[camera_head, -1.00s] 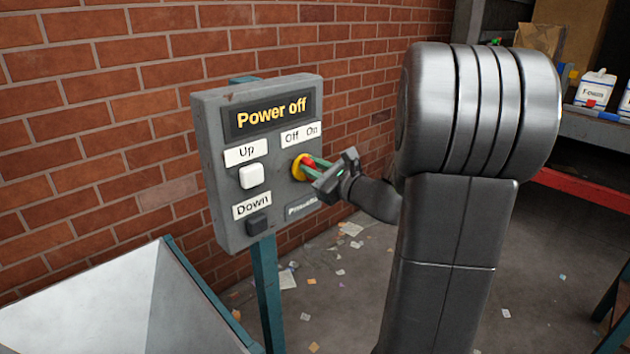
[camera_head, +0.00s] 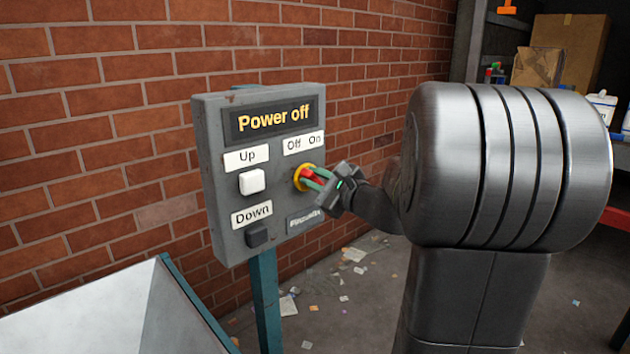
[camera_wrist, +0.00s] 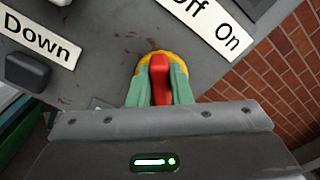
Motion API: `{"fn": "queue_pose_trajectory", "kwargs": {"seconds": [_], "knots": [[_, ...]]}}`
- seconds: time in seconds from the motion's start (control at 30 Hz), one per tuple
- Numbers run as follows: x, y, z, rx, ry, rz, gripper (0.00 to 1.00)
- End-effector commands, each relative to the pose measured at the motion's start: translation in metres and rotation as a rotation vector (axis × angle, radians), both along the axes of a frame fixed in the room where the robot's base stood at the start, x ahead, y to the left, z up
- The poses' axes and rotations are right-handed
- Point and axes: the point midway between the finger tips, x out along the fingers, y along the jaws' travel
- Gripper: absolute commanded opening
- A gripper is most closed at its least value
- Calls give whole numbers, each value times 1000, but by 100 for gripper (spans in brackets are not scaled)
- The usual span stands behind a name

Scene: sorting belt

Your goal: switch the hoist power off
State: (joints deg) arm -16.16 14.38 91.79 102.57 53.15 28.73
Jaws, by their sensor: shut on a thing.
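The grey hoist control box (camera_head: 215,150) stands on a teal post in front of the brick wall. Its display (camera_head: 268,119) reads "Power off". The rotary switch has a red handle (camera_wrist: 158,77) on a yellow base (camera_head: 298,172), below the "Off" and "On" labels (camera_head: 303,142). My gripper (camera_head: 312,178) has its green fingers on both sides of the red handle, shut on it, as the wrist view (camera_wrist: 160,92) also shows. In the wrist view the camera is tilted relative to the box, and the handle points up in the picture.
A white "Up" button (camera_head: 252,182) and a dark "Down" button (camera_head: 257,236) sit left of the switch. A pale sloped metal surface (camera_head: 110,310) is at lower left. Cardboard boxes (camera_head: 570,48) stand on shelving at upper right. Paper scraps litter the floor.

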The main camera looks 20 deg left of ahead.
Motion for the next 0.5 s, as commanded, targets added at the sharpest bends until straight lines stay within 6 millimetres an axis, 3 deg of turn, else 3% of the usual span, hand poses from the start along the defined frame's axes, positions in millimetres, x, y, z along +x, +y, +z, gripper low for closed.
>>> {"fn": "queue_pose_trajectory", "kwargs": {"seconds": [0.1,0.13,0.2,0.5], "knots": [[0,0,-1,-2,0,0,0],[0,0,-1,-2,0,0,24],[0,0,-1,-2,0,0,38],[0,-1,0,-1,0,-1,40]]}}
